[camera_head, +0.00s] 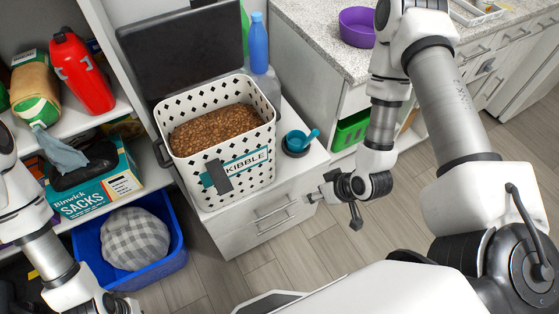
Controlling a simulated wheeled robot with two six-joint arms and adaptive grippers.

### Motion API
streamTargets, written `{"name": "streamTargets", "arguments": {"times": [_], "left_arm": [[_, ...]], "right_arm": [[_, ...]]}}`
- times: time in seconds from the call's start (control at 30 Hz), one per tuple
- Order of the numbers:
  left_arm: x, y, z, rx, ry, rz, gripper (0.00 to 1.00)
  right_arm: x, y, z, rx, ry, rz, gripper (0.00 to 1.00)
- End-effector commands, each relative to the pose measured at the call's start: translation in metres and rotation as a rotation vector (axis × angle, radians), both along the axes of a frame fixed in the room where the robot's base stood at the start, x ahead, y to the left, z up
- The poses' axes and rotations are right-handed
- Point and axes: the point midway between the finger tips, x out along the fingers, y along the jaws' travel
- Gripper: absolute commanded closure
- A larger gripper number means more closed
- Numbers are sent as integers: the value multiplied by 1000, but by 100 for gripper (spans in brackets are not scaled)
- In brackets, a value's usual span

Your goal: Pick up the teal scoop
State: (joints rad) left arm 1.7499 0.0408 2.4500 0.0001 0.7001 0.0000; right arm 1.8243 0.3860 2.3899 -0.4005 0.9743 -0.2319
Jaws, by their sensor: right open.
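The teal scoop (297,138) rests in or on a small dark round dish on the right part of the white cabinet top, with its handle (313,134) pointing right. To its left stands a white bin of kibble (222,185). My right gripper (335,207) is open and empty, below and to the right of the scoop, in front of the cabinet and apart from it. My left arm comes in at the lower left. Its gripper is mostly cut off by the bottom edge, so its jaws cannot be made out.
A blue bottle (258,42) stands behind the bin, beside its raised dark lid (185,48). A counter with a purple bowl (357,27) is at the upper right. A blue tub (162,277) with a checked cushion sits at the lower left. The floor before the cabinet is clear.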

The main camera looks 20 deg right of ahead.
Motion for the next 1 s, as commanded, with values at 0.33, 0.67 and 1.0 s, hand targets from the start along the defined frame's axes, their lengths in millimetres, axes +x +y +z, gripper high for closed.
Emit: {"name": "streamTargets", "arguments": {"times": [0.33,0.67,1.0], "left_arm": [[0,-2,-173,0,0,-2,100],[1,-2,-185,0,-1,-1,100],[1,-2,-197,0,0,-1,100]], "right_arm": [[95,-91,-20,18,-983,21,50],[124,-92,-2,-3,-1091,21,50],[168,-79,2,-1,-1087,16,50]]}}
